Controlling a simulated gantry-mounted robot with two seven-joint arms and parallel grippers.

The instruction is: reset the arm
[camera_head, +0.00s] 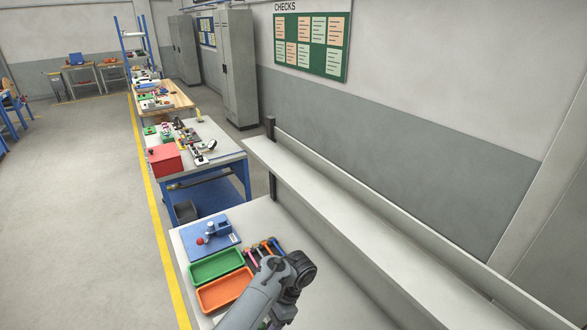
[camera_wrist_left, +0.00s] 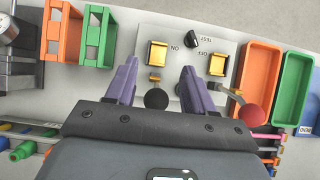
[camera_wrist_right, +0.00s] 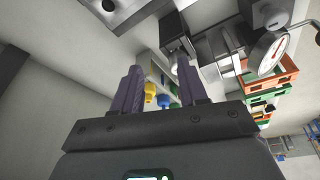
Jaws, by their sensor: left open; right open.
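In the left wrist view, my left gripper (camera_wrist_left: 158,68) is open, with its two purple fingers apart over a pale panel (camera_wrist_left: 215,38) marked ON, OFF and TEST. The panel carries a black switch knob (camera_wrist_left: 192,39) and two yellow blocks (camera_wrist_left: 157,54). A black ball (camera_wrist_left: 156,98) on a short brass stem shows between the fingers. A red ball (camera_wrist_left: 250,115) at the end of a thin brass arm (camera_wrist_left: 217,92) lies right of the fingers. I cannot tell whether a finger touches anything. In the right wrist view, my right gripper (camera_wrist_right: 158,78) is open and empty.
Orange (camera_wrist_left: 258,72) and green (camera_wrist_left: 292,85) trays flank the panel on the right, crates (camera_wrist_left: 62,32) on the left. A round gauge (camera_wrist_right: 270,52) and stacked crates (camera_wrist_right: 272,72) show in the right wrist view. A long shelf (camera_head: 340,200) runs beside the bench in the head view.

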